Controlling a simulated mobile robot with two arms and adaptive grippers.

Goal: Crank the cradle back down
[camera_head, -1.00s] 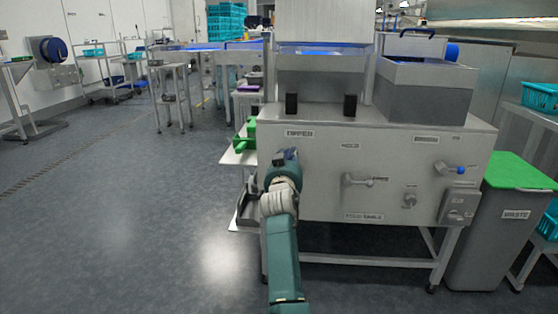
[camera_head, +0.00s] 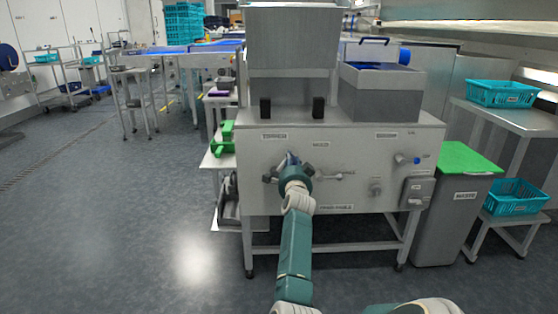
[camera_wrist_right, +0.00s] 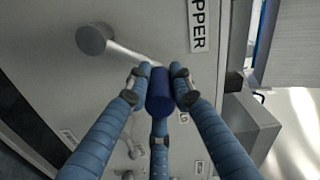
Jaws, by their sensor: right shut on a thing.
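The grey machine front (camera_head: 345,195) carries a crank under a label at its upper left. In the right wrist view, the crank's round hub (camera_wrist_right: 92,40) and pale arm (camera_wrist_right: 128,54) lead to a blue knob (camera_wrist_right: 160,92). My right gripper (camera_head: 292,160) is at this crank; in the wrist view its blue fingers (camera_wrist_right: 160,96) are closed around the knob from several sides. The head view shows little of the crank, as my gripper and arm cover it. A tall grey metal box (camera_head: 291,40) stands above the machine's left part; I cannot tell whether it is the cradle. My left gripper is out of view.
A grey waste bin with a green lid (camera_head: 468,158) stands right of the machine. A side shelf with a green item (camera_head: 222,140) is at left.

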